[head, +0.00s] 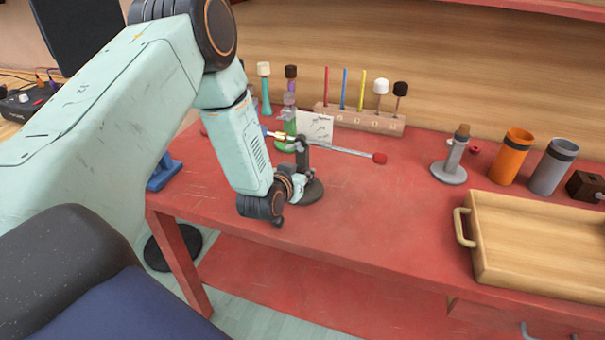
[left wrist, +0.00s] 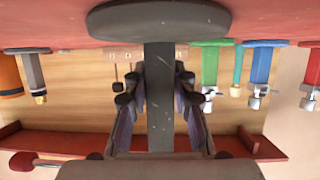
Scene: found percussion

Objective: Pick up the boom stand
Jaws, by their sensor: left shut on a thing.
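The boom stand has a dark upright post (head: 302,158) on a round dark base (head: 311,192), at the left part of the red table. Its thin metal boom (head: 345,150) runs right to a red tip. My left gripper (head: 298,186) is shut on the lower part of the post. In the left wrist view, which is upside down, the grey post (left wrist: 160,95) stands between the fingers, with the base (left wrist: 158,18) above. I cannot tell whether the base touches the table. My right gripper is not in view.
A wooden rack (head: 360,120) with several mallets stands behind, near a green stand (head: 288,125). At the right are a grey stand (head: 450,168), an orange cup (head: 511,157), a grey cup (head: 552,168) and a wooden tray (head: 540,240). The red table (head: 370,210) is clear between stand and tray.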

